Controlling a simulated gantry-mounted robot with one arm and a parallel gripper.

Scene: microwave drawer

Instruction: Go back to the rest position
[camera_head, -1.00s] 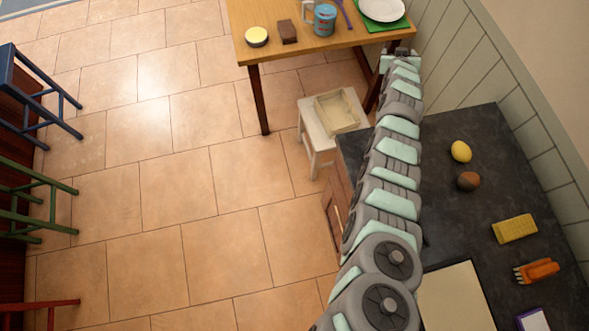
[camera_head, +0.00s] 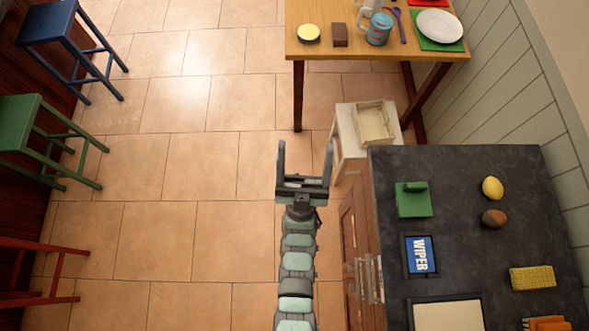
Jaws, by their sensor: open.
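My gripper (camera_head: 305,162) is in the lower middle of the head view, at the end of my arm, which reaches up from the bottom edge. Its two dark fingers point up in the picture and stand wide apart. Nothing is between them. It is over the tiled floor (camera_head: 160,235), left of the dark counter (camera_head: 460,175), and touches nothing that I can see.
At right, the counter holds a green block with a handle (camera_head: 413,199), a blue WIPER box (camera_head: 420,256), a yellow sponge (camera_head: 532,277) and round items. A white stool with a tray (camera_head: 372,122) and a wooden table (camera_head: 340,52) stand beyond. Stools (camera_head: 50,140) line the left. The middle floor is clear.

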